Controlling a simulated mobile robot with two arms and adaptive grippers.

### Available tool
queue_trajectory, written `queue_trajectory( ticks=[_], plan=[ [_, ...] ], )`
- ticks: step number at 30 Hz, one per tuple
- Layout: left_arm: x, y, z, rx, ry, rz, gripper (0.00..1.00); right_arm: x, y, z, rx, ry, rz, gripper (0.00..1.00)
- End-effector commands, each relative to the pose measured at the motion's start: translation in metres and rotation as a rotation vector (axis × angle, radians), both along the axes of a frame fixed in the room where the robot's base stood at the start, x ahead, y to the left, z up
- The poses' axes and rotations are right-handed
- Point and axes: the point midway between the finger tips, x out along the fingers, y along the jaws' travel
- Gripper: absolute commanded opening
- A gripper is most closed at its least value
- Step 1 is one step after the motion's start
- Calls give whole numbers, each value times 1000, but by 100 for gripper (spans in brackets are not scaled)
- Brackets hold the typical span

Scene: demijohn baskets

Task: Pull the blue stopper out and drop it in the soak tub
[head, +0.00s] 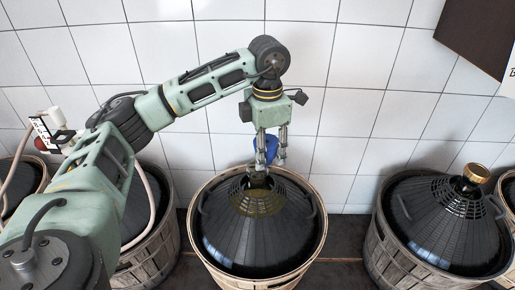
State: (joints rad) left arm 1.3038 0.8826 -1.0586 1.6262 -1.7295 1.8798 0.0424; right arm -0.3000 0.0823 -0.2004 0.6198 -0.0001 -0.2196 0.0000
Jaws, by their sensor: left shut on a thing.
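The blue stopper (271,149) shows between the fingers of my left gripper (270,165), which points down and is shut on it. The fingers hide part of the stopper. Below it stands a dark demijohn (235,236) in a round wooden basket (197,245), with an openwork collar around its neck. The fingertips are right over the neck. I cannot tell whether the stopper still touches the mouth. No soak tub can be made out in this view. My right gripper is not in view.
More baskets stand at the left, partly behind my left arm, and at the right edge. A white tiled wall (350,90) is close behind. A dark panel (480,32) hangs at upper right.

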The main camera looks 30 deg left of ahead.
Motion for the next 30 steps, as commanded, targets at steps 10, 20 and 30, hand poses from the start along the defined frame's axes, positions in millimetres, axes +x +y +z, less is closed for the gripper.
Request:
queue_trajectory(
  ticks=[10, 20, 30],
  plan=[
    [-2, -72, 47, 0, -2, -3, 15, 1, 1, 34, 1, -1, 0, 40],
    [-3, -90, 55, 1, -1, 3, 15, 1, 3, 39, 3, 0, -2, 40],
    [-3, -91, 46, 1, 1, -2, 15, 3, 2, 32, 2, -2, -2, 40]
  ],
)
